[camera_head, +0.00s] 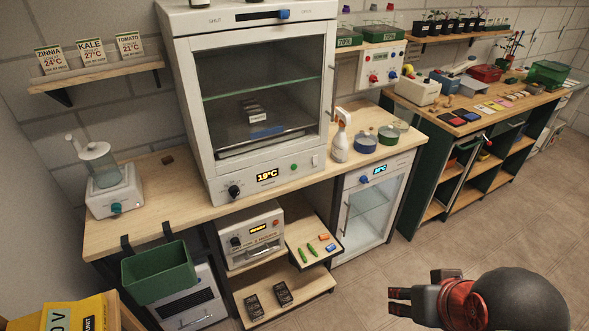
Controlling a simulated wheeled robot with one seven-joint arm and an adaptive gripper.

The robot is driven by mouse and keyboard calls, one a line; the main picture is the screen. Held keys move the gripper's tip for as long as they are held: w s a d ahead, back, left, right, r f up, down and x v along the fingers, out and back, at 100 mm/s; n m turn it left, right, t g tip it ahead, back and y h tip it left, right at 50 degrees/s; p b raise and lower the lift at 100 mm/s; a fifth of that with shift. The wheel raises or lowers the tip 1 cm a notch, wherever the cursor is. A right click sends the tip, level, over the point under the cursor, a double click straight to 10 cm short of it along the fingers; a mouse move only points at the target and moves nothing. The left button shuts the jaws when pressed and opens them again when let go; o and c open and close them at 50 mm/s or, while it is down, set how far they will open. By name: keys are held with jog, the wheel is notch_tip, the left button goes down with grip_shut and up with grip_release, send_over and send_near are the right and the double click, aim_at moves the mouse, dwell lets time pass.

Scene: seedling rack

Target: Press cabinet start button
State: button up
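The white cabinet (185,100) with a glass door stands on the wooden bench. Its lower front panel carries a black knob (234,191), a lit display (267,176) reading 19°C, a small green button (294,167) and a pale rocker-like switch (315,161). I cannot read a start label on either. The door looks closed; trays or packets show inside. My gripper (399,301) is at the bottom right, over the floor, well away from the panel. Its fingers point left and seem to hold nothing; their opening is unclear from this angle.
A spray bottle (340,137) and jars (365,142) stand right of the cabinet. Below the bench are a smaller oven-like unit (251,237), a pull-out shelf (316,239) and a glass-door fridge (373,205). A green bin (158,272) hangs at the front left. The floor (360,285) before the bench is clear.

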grip_shut()
dwell(1.6)
